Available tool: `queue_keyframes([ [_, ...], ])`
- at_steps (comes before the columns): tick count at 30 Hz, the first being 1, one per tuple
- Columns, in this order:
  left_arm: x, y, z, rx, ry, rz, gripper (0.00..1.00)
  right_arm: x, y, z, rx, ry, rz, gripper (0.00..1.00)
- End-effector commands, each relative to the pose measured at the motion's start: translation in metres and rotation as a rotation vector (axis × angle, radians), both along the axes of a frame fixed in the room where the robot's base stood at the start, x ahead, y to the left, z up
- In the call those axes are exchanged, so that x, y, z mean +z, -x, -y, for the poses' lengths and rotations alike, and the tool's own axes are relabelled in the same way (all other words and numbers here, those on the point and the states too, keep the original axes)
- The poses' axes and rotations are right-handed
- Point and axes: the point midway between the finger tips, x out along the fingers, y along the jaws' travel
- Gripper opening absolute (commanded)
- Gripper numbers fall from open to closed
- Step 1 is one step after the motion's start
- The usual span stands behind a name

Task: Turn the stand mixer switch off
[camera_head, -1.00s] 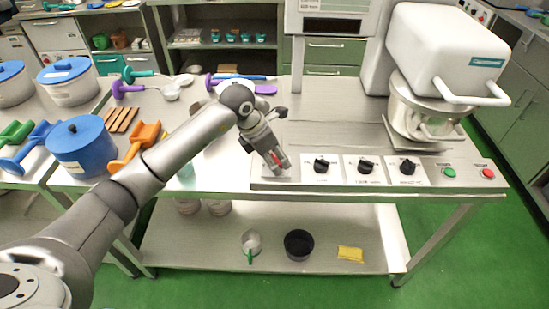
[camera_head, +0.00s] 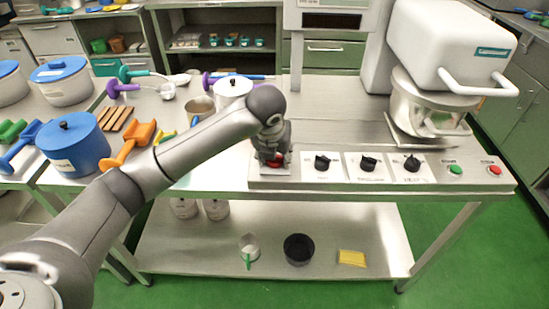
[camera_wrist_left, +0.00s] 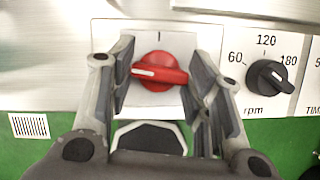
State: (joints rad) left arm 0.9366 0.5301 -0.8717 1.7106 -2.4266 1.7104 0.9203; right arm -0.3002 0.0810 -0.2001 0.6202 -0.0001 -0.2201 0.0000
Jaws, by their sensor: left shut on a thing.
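The white stand mixer (camera_head: 440,40) with its steel bowl (camera_head: 425,95) stands at the right end of the steel table. Its red rotary switch (camera_wrist_left: 165,72) sits on a white plate at the left end of the control panel. In the left wrist view, the switch's white pointer line points left, and a black mark is above it. My left gripper (camera_head: 272,158) comes down over the switch, with a finger on each side of it. It is shut on the switch. In the head view the gripper mostly hides the switch. My right gripper is not in view.
A black rpm knob (camera_wrist_left: 268,76) is just right of the gripper, with more black knobs (camera_head: 368,163) along the panel. A green button (camera_head: 456,170) and a red button (camera_head: 494,170) follow. A blue pot (camera_head: 75,150) stands at left.

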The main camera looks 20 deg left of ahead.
Motion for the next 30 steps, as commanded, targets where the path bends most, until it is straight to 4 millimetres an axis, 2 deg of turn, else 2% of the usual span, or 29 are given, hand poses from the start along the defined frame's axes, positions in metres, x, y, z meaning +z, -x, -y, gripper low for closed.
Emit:
queue_keyframes([
  [10,0.0001,-0.0007,0.0007,0.150,0.000,0.001,0.22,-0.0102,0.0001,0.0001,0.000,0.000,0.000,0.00],
  [27,0.0012,-0.0008,0.0009,0.181,0.002,0.002,0.22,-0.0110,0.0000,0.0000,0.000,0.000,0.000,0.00],
  [28,0.0012,-0.0008,0.0009,0.181,0.002,0.002,0.49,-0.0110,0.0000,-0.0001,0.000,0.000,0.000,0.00],
  [30,0.0010,-0.0008,0.0009,0.180,0.002,0.001,0.58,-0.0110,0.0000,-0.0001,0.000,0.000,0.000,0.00],
])
